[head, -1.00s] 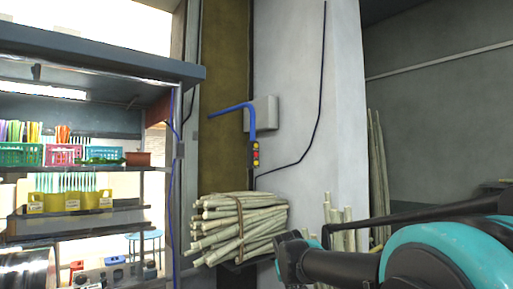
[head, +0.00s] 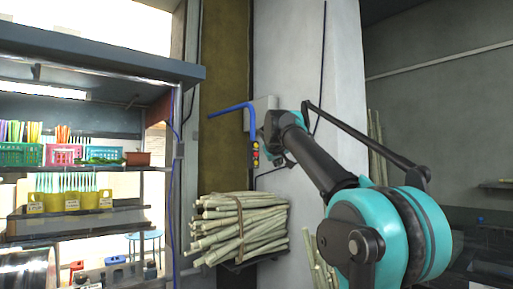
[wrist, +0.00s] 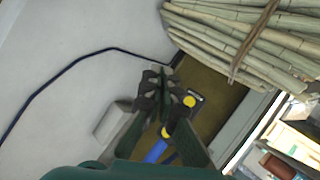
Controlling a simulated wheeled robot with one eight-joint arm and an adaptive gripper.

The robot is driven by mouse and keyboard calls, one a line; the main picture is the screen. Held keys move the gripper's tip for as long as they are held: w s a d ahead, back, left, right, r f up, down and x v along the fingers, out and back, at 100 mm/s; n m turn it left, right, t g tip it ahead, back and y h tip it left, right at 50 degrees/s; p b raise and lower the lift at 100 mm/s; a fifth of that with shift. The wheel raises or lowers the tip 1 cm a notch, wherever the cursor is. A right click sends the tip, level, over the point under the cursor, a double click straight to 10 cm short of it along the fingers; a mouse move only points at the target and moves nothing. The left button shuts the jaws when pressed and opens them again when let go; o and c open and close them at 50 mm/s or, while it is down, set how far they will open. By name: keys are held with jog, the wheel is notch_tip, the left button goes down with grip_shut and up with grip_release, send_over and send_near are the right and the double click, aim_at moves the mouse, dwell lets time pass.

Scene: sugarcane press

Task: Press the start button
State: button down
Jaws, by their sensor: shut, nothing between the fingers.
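A small button panel (head: 256,153) with yellow and red buttons hangs at the lower end of a blue bent pipe (head: 232,109), in front of the wall. In the wrist view, a yellow button (wrist: 189,101) shows just right of my gripper (wrist: 162,80), and a second yellow spot (wrist: 165,132) lies nearer the blue pipe (wrist: 155,151). My gripper is shut and empty, and covers part of the panel there. In the head view my gripper (head: 268,137) is up beside the panel, on its right. I cannot tell which button is start, or whether the fingers touch the panel.
A grey wall box (head: 262,104) is behind the pipe. A tied bundle of cane (head: 240,228) lies on a support below the panel. A dark cable (wrist: 75,65) runs along the wall. Shelves (head: 75,218) with baskets and cups stand at left.

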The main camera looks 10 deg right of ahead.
notch_tip(320, 180, up, 8)
jog(key=a+t, duration=0.1)
jog(key=shift+f+n+y, duration=0.15)
jog(key=shift+n+y, duration=0.15)
jog(key=shift+n, duration=0.1)
jog(key=shift+a, duration=0.15)
send_near(258, 144)
jog(key=shift+w+d+f, duration=0.65)
jog(key=shift+w+f, duration=0.25)
jog(key=shift+w, duration=0.1)
jog(key=shift+w+d+f, duration=0.65)
jog(key=shift+w+f, duration=0.2)
jog(key=shift+w, duration=0.2)
jog(key=shift+w+a, duration=0.2)
jog(key=shift+w, duration=0.15)
jog(key=shift+w+a, duration=0.25)
jog(key=shift+w, duration=0.15)
dwell(0.5)
jog(key=shift+s, duration=0.1)
jog(key=shift+s+d, duration=0.45)
jog(key=shift+s, duration=0.2)
